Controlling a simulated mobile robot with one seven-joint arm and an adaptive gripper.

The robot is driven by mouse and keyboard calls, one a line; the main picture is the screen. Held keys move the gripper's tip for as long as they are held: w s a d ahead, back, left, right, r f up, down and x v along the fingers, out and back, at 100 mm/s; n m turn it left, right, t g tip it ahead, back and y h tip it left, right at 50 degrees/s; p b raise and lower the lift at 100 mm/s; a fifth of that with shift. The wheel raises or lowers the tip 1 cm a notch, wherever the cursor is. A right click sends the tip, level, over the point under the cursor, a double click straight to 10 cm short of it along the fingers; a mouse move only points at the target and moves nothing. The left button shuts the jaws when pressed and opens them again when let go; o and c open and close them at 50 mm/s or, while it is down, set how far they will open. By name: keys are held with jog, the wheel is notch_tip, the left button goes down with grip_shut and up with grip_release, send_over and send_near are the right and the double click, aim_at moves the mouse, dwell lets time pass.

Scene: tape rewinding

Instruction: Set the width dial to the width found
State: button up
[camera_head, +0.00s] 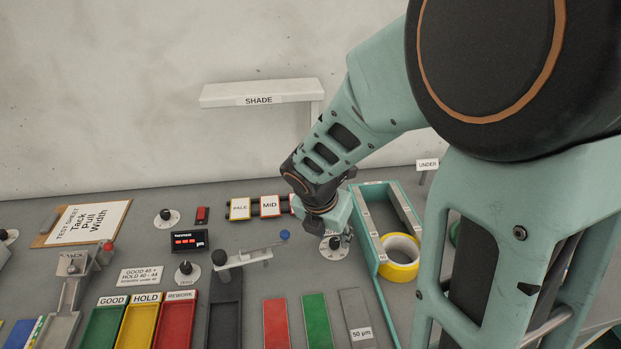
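My gripper (338,240) points down at a round white dial (331,252) with a dark knob, right of the table's middle. The fingertips are at or just above the knob. They are small and partly hidden by my wrist, so I cannot tell whether they touch or grip it. Two similar dials stand further left: one at the back (166,218) and one below the small display (187,272). Their labels are too small to read, so I cannot tell which is the width dial. The black display (189,241) shows red marks that I cannot read.
A yellow tape roll (403,272) lies in a teal frame (373,235) right of my gripper. GOOD (103,325), HOLD (138,325) and REWORK (175,325) trays stand at front left. A SHADE shelf (259,91) hangs behind.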

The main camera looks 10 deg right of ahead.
aim_at(334, 241)
jog(key=shift+b+x, duration=0.35)
jog(key=shift+x, duration=1.35)
grip_shut()
